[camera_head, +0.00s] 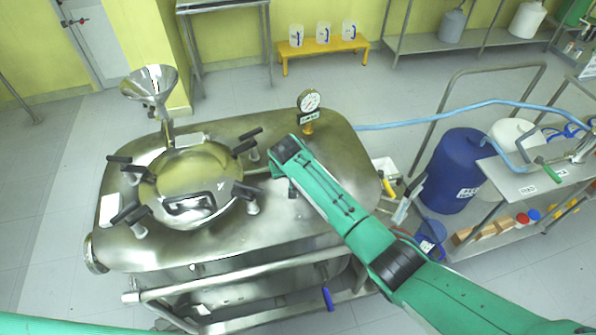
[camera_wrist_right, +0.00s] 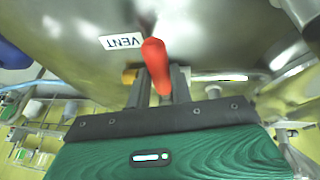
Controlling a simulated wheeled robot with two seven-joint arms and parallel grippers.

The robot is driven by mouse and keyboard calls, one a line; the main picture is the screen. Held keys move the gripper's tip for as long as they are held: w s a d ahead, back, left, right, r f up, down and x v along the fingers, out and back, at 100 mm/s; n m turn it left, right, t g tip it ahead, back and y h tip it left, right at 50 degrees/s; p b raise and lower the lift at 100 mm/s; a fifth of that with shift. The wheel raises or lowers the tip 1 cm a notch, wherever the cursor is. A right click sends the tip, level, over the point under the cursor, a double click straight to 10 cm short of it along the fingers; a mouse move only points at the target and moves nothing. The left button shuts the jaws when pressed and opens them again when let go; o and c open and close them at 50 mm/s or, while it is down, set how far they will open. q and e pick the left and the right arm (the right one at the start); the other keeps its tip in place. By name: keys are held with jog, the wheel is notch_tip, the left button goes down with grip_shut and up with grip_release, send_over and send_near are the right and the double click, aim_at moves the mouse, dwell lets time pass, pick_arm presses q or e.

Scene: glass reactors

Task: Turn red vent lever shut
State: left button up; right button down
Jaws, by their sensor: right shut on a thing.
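The red vent lever (camera_wrist_right: 155,58) shows in the right wrist view, pointing up in the picture from the jaws, beside a white VENT label (camera_wrist_right: 121,41) on the steel vessel. My right gripper (camera_wrist_right: 160,82) is shut on the red lever, with one finger on each side of it. In the head view my right arm reaches in from the lower right over the steel reactor (camera_head: 310,225), and its wrist hides the lever. Only a green strip of my left arm shows at the lower left of the head view; its gripper is out of view.
A round hatch (camera_head: 190,180) with black clamp handles lies left of my right wrist. A pressure gauge (camera_head: 309,102) stands just behind it, and a steel funnel (camera_head: 150,85) rises at the back left. A blue drum (camera_head: 455,170) stands on the right.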

jog(key=shift+a, duration=0.1)
dwell(0.3)
jog(key=c, duration=1.2)
grip_release()
jog(key=shift+c, duration=0.2)
jog(key=shift+s+r, duration=0.1)
jog(key=b+v, duration=0.3)
jog(key=v, duration=1)
jog(key=shift+r, duration=0.3)
jog(key=shift+s+f, duration=0.1)
jog(key=shift+s, duration=0.05)
